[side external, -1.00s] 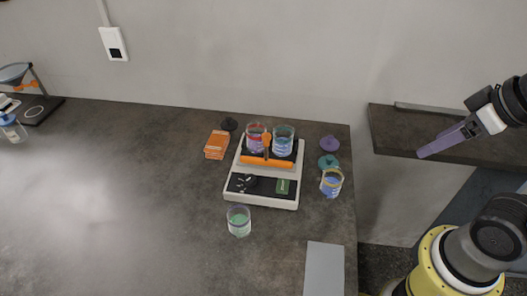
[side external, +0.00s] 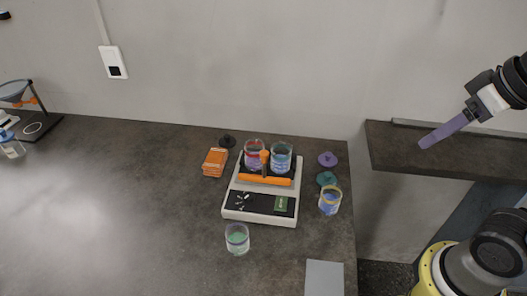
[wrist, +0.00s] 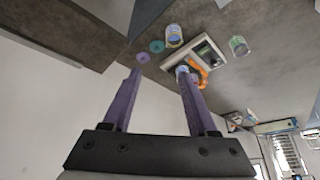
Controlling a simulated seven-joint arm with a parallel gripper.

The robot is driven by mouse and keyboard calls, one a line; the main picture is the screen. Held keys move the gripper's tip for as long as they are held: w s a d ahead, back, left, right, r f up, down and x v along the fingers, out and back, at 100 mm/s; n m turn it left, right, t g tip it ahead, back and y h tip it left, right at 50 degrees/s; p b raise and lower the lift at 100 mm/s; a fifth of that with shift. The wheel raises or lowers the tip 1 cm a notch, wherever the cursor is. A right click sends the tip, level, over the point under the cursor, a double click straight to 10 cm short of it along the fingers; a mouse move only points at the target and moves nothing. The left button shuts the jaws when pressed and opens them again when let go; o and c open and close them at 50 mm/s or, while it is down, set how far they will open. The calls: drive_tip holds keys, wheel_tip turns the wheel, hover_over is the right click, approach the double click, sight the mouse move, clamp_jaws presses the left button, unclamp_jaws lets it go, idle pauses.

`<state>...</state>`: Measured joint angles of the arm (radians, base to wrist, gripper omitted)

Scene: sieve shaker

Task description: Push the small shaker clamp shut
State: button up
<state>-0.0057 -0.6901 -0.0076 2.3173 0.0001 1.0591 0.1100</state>
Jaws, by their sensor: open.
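The shaker (side external: 260,203) is a pale box with a dark control panel, on the grey bench. An orange clamp bar (side external: 265,180) lies across the front of its dark platform, with an upright orange knob or lever (side external: 264,157) at its middle. Two clear beakers, one with red and purple contents (side external: 254,155) and one with blue (side external: 281,158), stand on the platform behind the bar. Whether the clamp is open is too small to tell. My gripper (side external: 421,144) has long purple fingers, right of and well away from the shaker. In the wrist view its fingers (wrist: 160,73) are apart and empty.
A yellow-rimmed beaker (side external: 330,201), purple lid (side external: 328,159) and teal lid (side external: 326,178) are right of the shaker. A green-filled beaker (side external: 237,240) stands in front. An orange box (side external: 215,162) and black lid (side external: 227,141) are left. A shelf (side external: 440,153) lies behind my gripper.

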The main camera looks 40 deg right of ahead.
drive_tip(key=w+a+r+g, duration=0.1)
drive_tip(key=w+a+r, duration=0.1)
drive_tip(key=w+r, duration=0.55)
drive_tip(key=n+g, duration=0.1)
drive_tip(key=g, duration=0.3)
hover_over(264, 153)
wheel_tip(264, 153, down, 10)
wheel_tip(264, 153, down, 13)
drive_tip(key=shift+f, duration=0.1)
clamp_jaws()
idle(0.3)
